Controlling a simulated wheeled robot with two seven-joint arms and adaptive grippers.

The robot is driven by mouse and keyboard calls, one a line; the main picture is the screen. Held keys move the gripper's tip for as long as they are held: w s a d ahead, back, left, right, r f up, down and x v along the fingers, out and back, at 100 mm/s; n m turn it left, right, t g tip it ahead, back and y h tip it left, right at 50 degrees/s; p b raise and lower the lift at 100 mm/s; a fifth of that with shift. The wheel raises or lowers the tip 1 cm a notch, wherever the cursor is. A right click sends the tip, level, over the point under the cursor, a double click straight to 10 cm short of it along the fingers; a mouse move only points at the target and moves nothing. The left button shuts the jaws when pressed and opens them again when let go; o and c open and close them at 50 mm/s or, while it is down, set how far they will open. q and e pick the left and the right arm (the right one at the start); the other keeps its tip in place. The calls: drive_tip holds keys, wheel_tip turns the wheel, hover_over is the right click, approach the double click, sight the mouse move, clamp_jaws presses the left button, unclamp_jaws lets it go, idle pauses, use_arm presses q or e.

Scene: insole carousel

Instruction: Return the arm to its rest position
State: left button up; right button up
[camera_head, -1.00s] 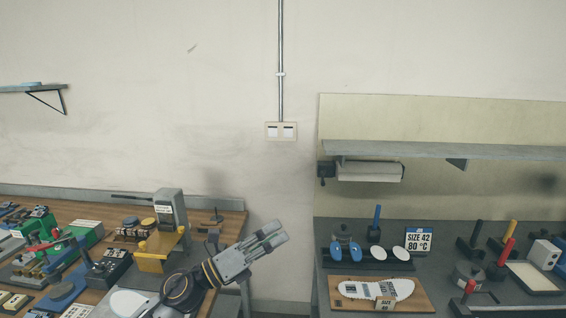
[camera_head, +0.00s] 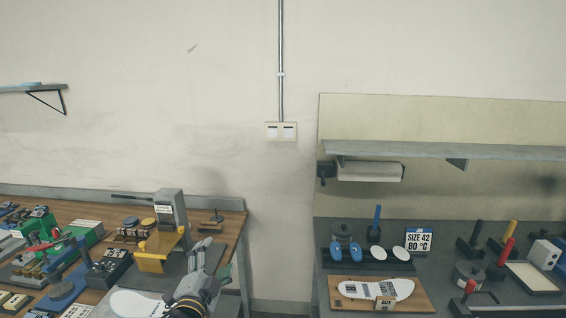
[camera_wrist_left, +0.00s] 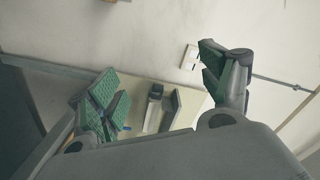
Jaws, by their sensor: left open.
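My left gripper (camera_head: 211,262) is over the right end of the left bench, in front of the yellow stand. Its fingers point up and away. In the left wrist view its two green-padded fingers (camera_wrist_left: 165,90) stand wide apart with nothing between them, facing the wall and a bench. My right gripper is not in view.
The wooden left bench (camera_head: 232,221) holds a yellow stand (camera_head: 152,262), a grey upright device (camera_head: 170,208) and many tools. The dark right bench (camera_head: 330,232) holds a white insole (camera_head: 350,288) on a board and a size sign (camera_head: 418,240). A gap separates the benches.

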use_arm(q)
drive_tip(key=s+a+f+n+g+y, duration=0.15)
drive_tip(key=s+f+n+g, duration=0.45)
drive_tip(key=s+f, duration=0.6)
drive_tip(key=s+a+f+n+g+h, duration=0.15)
drive_tip(key=s+f+n+g, duration=0.35)
drive_tip(key=s+f+g, duration=0.5)
drive_tip(key=s+a+f+y, duration=0.1)
drive_tip(key=s+f, duration=0.2)
drive_tip(key=f, duration=1.4)
drive_tip(key=s+f, duration=0.3)
drive_tip(key=f, duration=1.5)
drive_tip(key=s+a+f, duration=0.2)
drive_tip(key=s+f, duration=0.7)
drive_tip(key=s, duration=0.1)
drive_tip(key=s+a+f, duration=0.2)
drive_tip(key=s+f, duration=0.7)
drive_tip(key=s, duration=0.2)
drive_tip(key=shift+s+a+f+m+g, duration=0.2)
drive_tip(key=shift+f+m+g, duration=0.1)
drive_tip(key=shift+m+g, duration=0.1)
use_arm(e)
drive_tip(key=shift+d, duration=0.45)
